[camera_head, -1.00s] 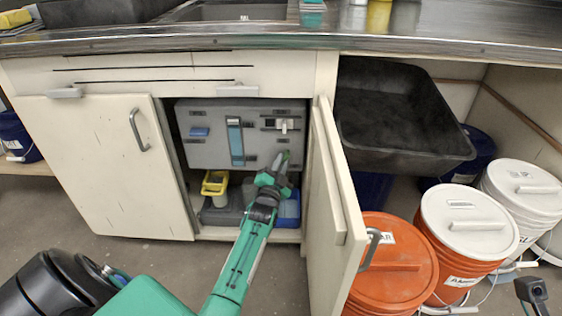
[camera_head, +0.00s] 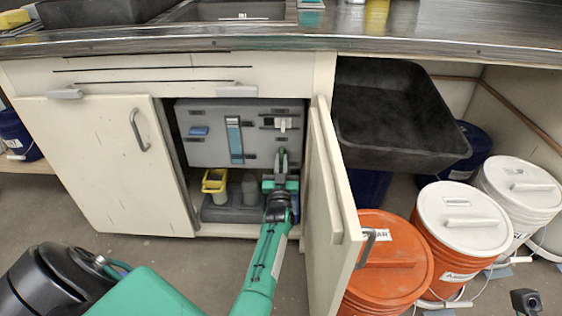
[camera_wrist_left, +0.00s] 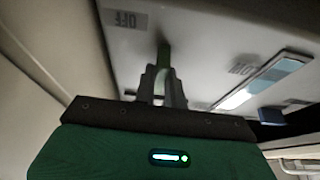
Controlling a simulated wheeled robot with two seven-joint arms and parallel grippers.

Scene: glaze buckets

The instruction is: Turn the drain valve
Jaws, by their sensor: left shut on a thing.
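The drain valve's green handle (camera_wrist_left: 163,56) stands out from the grey panel (camera_head: 205,153) under the counter, at the panel's lower right. My left gripper (camera_head: 281,172) reaches into the open cabinet. In the wrist view its fingers (camera_wrist_left: 162,84) are shut on the green handle, close to the panel. An OFF label (camera_wrist_left: 125,18) is beside the handle in that view. The fingers and the gripper body hide the handle's lower part. My right gripper cannot be made out in either view.
The panel carries a blue strip (camera_head: 235,140) and a white switch (camera_head: 283,123). A yellow container (camera_head: 214,181) stands below. Orange buckets (camera_head: 388,270) stand at right.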

